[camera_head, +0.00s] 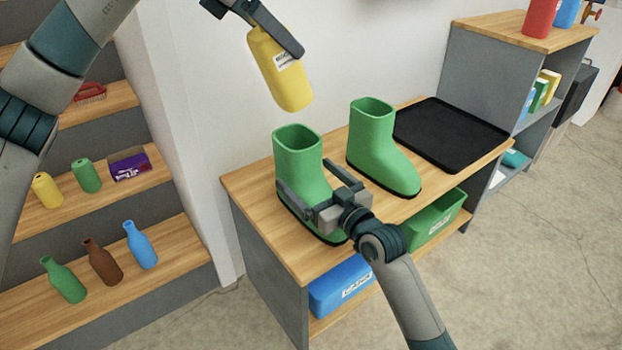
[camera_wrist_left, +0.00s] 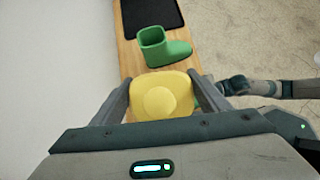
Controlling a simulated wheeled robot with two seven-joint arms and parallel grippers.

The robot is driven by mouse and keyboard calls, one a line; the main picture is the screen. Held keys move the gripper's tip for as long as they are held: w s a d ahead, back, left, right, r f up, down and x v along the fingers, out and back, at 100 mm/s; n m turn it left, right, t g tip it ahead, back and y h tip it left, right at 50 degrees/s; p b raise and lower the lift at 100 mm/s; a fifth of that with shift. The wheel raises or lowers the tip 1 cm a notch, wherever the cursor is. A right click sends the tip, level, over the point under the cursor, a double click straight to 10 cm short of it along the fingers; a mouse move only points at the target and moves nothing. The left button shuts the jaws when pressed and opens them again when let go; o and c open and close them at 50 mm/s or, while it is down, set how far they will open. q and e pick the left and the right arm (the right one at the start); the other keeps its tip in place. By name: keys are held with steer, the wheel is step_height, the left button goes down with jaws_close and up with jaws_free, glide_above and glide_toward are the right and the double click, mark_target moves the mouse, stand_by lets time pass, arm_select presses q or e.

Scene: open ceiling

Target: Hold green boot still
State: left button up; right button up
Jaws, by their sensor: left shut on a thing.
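Two green boots with dark soles stand upright on a wooden-topped bench. The left boot (camera_head: 298,152) has my right gripper (camera_head: 304,175) at its ankle, one finger on each side. I cannot tell whether both fingers press on it. The other boot (camera_head: 373,140) stands apart to its right and also shows in the left wrist view (camera_wrist_left: 165,48). My left gripper (camera_wrist_left: 160,86) is shut on a yellow container (camera_head: 279,72) with a white label. It holds the container tilted in the air, above and behind the left boot.
A black tray (camera_head: 450,134) lies on the bench's right part. Blue (camera_head: 342,284) and green (camera_head: 433,219) bins sit below the bench top. Stepped shelves at left hold bottles (camera_head: 105,262) and cans. A grey shelf unit (camera_head: 478,82) stands behind right. A white wall runs behind.

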steer(key=c, duration=1.4)
arm_select(q)
steer(key=shift+w+d+f+n+g+y, duration=0.1)
steer(key=shift+w+d+f+g+y, duration=0.1)
steer(key=shift+w+d+y, duration=0.25)
steer(key=shift+w+d+f+n+g+y, duration=0.1)
steer(key=shift+w+d+f+g+y, duration=0.15)
steer(key=shift+d, duration=0.3)
steer(key=shift+w+d+f+n+g+y, duration=0.15)
steer(key=shift+w+d+y, duration=0.1)
steer(key=shift+d+y, duration=0.2)
steer(key=shift+w+d+f+n+y, duration=0.15)
steer(key=shift+w+d+n+y, duration=0.15)
steer(key=shift+d+y, duration=0.35)
